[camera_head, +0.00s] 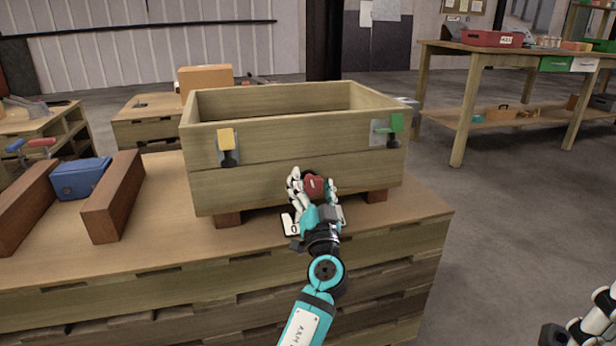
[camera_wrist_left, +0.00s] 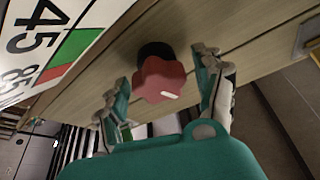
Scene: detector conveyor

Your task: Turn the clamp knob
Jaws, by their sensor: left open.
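The red lobed clamp knob (camera_head: 314,186) is on the lower front of the wooden crate (camera_head: 290,150). In the left wrist view the knob (camera_wrist_left: 162,80) has a white mark on its rim and a black collar behind it. My left gripper (camera_head: 312,190) is open, with its fingers on either side of the knob. In the wrist view the left gripper (camera_wrist_left: 163,95) shows gaps between the fingers and the knob. Part of my right gripper (camera_head: 585,330) shows at the lower right corner, mostly cut off.
A white dial plate (camera_wrist_left: 45,45) with numbers and green and red bands is left of the knob. Yellow (camera_head: 227,140) and green (camera_head: 396,123) latches are on the crate front. A blue box (camera_head: 80,180) sits between brown blocks (camera_head: 115,195) on the bench.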

